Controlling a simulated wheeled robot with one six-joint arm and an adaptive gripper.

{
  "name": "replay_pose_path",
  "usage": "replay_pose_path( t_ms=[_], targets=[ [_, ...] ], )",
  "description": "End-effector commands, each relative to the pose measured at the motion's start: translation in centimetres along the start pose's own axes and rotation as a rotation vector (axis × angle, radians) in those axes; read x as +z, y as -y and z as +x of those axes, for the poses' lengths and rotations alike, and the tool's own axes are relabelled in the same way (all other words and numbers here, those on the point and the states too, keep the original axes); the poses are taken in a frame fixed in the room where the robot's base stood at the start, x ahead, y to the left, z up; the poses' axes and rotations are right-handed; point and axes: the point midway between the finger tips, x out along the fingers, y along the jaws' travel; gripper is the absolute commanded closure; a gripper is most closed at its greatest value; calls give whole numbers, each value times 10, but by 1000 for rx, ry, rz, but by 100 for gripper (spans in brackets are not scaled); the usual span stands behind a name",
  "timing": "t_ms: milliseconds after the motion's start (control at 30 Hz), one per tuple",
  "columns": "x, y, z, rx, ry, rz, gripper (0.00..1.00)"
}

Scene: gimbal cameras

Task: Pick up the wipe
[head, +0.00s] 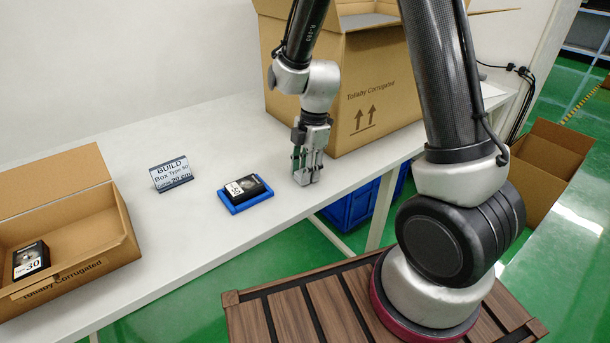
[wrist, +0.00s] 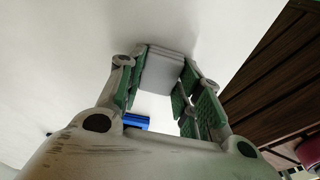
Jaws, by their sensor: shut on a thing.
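The wipe (wrist: 163,72) is a pale grey, folded-looking block between my fingers in the wrist view. My gripper (wrist: 160,92) has its green-padded fingers on either side of it, shut on it. In the head view my gripper (head: 307,176) points down at the white table, close to its front edge and beside the large carton. There the fingers hide most of the wipe, and I cannot tell whether it touches the table.
A blue tray (head: 254,203) bearing a black device lies left of my gripper. An open box (head: 115,252) with another device sits at far left. The large carton (head: 372,68) stands close at right. Bare table lies between tray and gripper.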

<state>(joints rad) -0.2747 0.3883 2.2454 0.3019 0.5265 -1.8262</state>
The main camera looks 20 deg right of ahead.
Motion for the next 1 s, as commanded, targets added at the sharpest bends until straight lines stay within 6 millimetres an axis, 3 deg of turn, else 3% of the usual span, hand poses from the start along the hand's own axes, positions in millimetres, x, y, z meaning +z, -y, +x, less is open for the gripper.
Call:
replay_pose_path(
  t_ms=[267,433,1000],
  targets=[
    [-1,0,-7,1,-1,0,79],
    [-5,-1,-32,6,0,-1,79],
    [-32,-1,-211,6,0,-1,79]
  ],
)
